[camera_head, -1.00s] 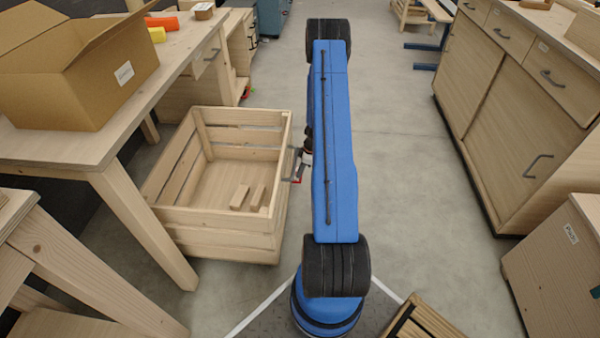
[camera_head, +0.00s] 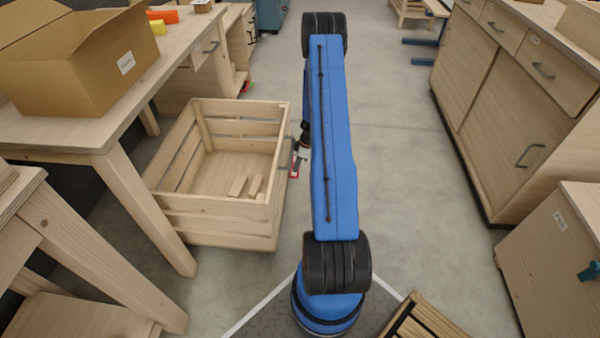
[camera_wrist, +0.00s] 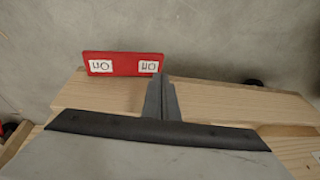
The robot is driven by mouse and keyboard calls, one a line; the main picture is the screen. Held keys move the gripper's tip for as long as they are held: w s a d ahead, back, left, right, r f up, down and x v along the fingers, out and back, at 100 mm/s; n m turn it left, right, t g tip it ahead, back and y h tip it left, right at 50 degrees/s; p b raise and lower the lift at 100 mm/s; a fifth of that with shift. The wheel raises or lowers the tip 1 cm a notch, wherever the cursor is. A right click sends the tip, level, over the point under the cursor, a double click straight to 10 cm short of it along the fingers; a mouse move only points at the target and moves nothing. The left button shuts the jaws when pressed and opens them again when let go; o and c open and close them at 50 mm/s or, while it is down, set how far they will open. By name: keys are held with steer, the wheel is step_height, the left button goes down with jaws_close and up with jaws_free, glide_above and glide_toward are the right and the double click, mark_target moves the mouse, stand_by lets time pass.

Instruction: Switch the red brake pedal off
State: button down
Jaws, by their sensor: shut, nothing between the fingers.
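In the head view the slatted crate (camera_head: 225,222) stands on the floor left of my blue arm. A bit of red (camera_head: 293,171) shows by its right side, beside my gripper, which is mostly hidden behind the arm.
A workbench (camera_head: 120,128) with a cardboard box (camera_head: 85,75) stands at left, and cabinets (camera_head: 500,110) at right. A slatted wooden thing (camera_head: 425,322) is near my base. The floor (camera_head: 400,180) between is clear.

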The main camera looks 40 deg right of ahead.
steer(key=s+r, duration=0.4)
steer(key=r, duration=0.5)
steer(key=shift+s+a+r, duration=0.15)
steer(key=shift+a+r, duration=0.05)
steer(key=shift+r, duration=0.15)
